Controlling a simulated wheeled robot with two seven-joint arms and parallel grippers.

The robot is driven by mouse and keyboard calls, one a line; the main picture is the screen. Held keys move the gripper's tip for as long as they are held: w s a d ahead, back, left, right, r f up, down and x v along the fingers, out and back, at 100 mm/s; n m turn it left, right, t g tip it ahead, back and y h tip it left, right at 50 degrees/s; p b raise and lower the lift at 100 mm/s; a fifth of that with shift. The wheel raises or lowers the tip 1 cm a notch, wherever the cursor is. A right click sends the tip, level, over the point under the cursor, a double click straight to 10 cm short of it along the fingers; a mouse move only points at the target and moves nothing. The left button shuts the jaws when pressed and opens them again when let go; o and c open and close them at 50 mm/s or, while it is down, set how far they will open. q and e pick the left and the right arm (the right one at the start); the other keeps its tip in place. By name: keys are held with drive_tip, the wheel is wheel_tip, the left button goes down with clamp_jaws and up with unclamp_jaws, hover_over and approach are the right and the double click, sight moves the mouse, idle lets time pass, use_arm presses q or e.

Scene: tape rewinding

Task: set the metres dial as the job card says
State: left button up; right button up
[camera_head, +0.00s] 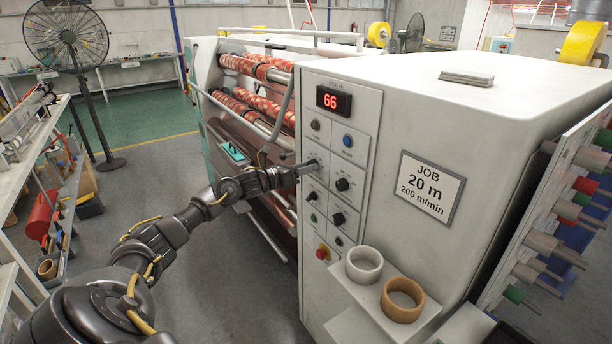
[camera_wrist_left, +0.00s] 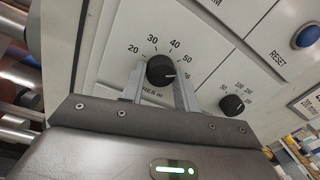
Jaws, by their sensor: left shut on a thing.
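The metres dial (camera_wrist_left: 161,70) is a black knob with a white mark, its scale showing 20, 30, 40 and 50 around it. The mark points right, just past 50. My left gripper (camera_wrist_left: 158,82) is shut on this knob, one finger on each side. In the head view my left gripper (camera_head: 311,168) reaches the panel from the left and hides the dial. The job card (camera_head: 428,188) on the cabinet side reads JOB, 20 m, 200 m/min. The red display (camera_head: 334,101) above the panel reads 66. My right gripper is not in view.
A second black dial (camera_wrist_left: 232,104) sits beside the first, with a blue reset button (camera_wrist_left: 307,37) above it. A red stop button (camera_head: 323,252) is low on the panel. A ledge below the card carries a white ring (camera_head: 364,265) and a brown ring (camera_head: 402,299).

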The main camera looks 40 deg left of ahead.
use_arm(q)
drive_tip(key=shift+d+r+n+y+p, duration=0.1)
drive_tip(key=shift+n+y+p, duration=0.4)
drive_tip(key=shift+n, duration=4.3)
drive_tip(key=shift+n+y+p, duration=0.1)
drive_tip(key=shift+n+p, duration=0.7)
drive_tip(key=shift+n, duration=4)
drive_tip(key=shift+d+r+n+y+p, duration=0.1)
drive_tip(key=shift+n+y+p, duration=0.4)
drive_tip(key=shift+n, duration=4.3)
drive_tip(key=shift+f+t, duration=0.1)
drive_tip(key=shift+t, duration=0.2)
drive_tip(key=o, duration=1)
drive_tip(key=shift+a, duration=0.1)
